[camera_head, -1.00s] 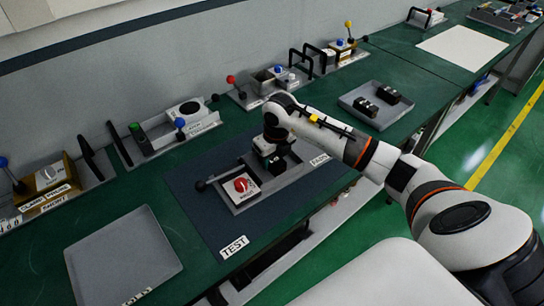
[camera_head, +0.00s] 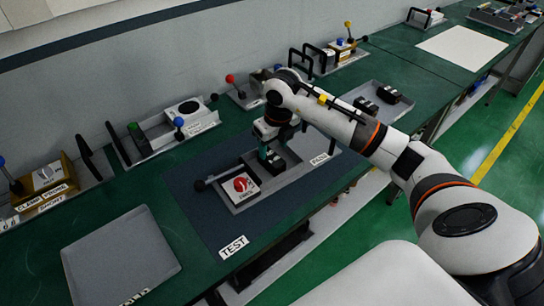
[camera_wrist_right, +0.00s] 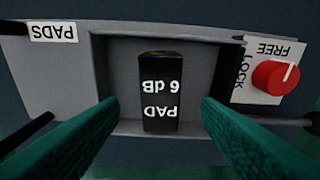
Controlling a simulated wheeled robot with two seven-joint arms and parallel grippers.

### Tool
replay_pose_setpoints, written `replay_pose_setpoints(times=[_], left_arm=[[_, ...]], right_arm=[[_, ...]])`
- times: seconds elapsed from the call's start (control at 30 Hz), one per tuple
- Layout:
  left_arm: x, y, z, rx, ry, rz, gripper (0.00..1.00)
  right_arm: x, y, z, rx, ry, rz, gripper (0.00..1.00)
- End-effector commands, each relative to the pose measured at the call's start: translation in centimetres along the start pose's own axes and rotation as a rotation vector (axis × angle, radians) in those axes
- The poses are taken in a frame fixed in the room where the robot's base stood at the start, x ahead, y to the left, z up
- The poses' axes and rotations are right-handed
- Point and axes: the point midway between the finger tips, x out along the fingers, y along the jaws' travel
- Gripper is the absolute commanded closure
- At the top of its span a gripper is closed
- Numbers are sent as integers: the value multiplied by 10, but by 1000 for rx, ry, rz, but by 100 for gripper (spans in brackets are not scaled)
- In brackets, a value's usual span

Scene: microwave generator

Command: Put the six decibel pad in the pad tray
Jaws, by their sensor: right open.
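The six decibel pad (camera_wrist_right: 160,92) is a black block marked "6 dB PAD". In the right wrist view it sits in a recess of a grey fixture (camera_wrist_right: 60,75). My right gripper (camera_head: 271,160) is over this fixture in the head view. Its green fingers (camera_wrist_right: 160,125) are open, one on each side of the pad, with gaps between them and it. A grey tray (camera_head: 352,97) at the upper right holds two black blocks (camera_head: 388,95). My left gripper is not in view.
The fixture has a red FREE/LOCK knob (camera_wrist_right: 276,77), its white mark towards FREE, and a PADS label (camera_wrist_right: 54,32). A dark lever (camera_head: 200,185) sticks out at its left end. An empty grey tray (camera_head: 120,255) lies at the lower left. Racks with levers line the wall.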

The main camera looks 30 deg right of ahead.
Motion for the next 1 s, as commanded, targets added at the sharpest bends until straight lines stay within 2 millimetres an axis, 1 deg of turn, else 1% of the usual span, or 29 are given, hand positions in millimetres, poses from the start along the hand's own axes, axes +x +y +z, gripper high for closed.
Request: replay_pose_setpoints(times=[0.03,0.1,0.2,0.33,0.5,1.0], left_arm=[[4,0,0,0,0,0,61],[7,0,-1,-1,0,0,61],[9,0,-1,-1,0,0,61],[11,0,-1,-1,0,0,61],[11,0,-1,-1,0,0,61],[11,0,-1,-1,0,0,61]], right_arm=[[-10,0,-1,-2,6,2,42],[-25,0,-1,0,5,1,42],[-42,0,-1,-1,4,1,42],[-58,0,0,0,2,0,42],[-64,0,0,-1,-1,0,42],[-64,0,0,-1,-1,0,42]])
